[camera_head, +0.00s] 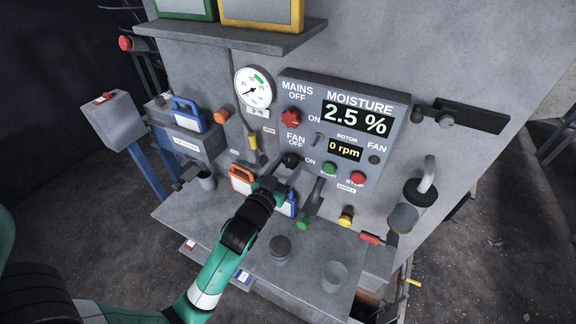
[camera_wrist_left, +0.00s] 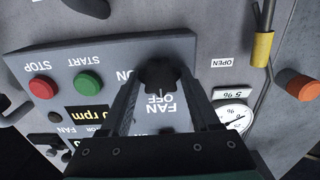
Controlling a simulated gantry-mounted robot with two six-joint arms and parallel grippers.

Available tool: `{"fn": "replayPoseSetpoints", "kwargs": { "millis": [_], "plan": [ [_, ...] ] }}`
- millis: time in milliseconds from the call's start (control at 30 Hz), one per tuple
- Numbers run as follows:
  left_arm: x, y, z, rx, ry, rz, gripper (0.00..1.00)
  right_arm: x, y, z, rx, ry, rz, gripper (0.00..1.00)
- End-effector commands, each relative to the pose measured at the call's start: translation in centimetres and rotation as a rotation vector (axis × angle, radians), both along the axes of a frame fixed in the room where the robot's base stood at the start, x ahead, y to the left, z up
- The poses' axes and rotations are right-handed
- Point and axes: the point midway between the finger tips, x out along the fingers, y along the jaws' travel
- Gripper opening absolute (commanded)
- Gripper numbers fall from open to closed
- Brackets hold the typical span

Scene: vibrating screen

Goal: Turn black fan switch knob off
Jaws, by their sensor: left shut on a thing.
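The black fan knob (camera_head: 291,160) sits on the lower left of the grey control panel, just below the FAN OFF label. My left gripper (camera_head: 281,173) reaches up to it from below in the head view. In the left wrist view the black knob (camera_wrist_left: 160,72) lies between the two fingertips of my left gripper (camera_wrist_left: 158,80), which are shut on it. The FAN OFF label shows between the fingers there. Which way the knob points is hard to tell. My right gripper is not in view.
The panel (camera_head: 397,100) also carries a red mains knob (camera_head: 291,118), a green start button (camera_head: 329,168) and a red stop button (camera_head: 358,178). The rotor display (camera_head: 345,149) reads 0 rpm.

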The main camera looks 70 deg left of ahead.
Motion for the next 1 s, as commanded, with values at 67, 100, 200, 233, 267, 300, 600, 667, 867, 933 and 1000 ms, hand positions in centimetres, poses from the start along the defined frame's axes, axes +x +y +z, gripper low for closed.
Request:
{"fn": "replayPoseSetpoints", "kwargs": {
  "millis": [67,100,200,233,267,300,600,667,867,933,1000],
  "plan": [
    [0.0,0.0,0.0,-0.002,-0.003,-0.001,0.07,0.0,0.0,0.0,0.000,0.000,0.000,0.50],
    [0.0,0.0,0.0,-0.001,-0.002,-0.001,0.07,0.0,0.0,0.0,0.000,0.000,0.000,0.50],
    [0.0,0.0,0.0,-0.001,-0.002,-0.001,0.07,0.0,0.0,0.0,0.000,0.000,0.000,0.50],
    [0.0,0.0,0.0,-0.001,-0.002,-0.001,0.66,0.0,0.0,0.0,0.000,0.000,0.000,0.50],
    [0.0,0.0,0.0,-0.001,-0.002,-0.001,0.72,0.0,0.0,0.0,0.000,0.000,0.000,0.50],
    [0.0,0.0,0.0,-0.001,-0.001,-0.001,0.79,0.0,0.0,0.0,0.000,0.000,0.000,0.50],
    [0.0,0.0,0.0,0.000,0.000,0.000,0.92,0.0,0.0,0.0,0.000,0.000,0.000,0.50],
    [0.0,-0.1,0.0,0.001,0.001,0.000,0.92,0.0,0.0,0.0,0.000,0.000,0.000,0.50],
    [-1.8,-1.5,-0.2,0.001,0.002,-0.002,0.92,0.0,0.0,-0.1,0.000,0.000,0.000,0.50],
    [-3.0,-2.5,-0.2,0.000,0.003,-0.003,0.92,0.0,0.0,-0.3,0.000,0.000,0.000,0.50],
    [-4.4,-3.6,-0.2,0.000,0.002,-0.003,0.92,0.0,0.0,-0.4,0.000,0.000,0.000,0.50]
  ]
}}
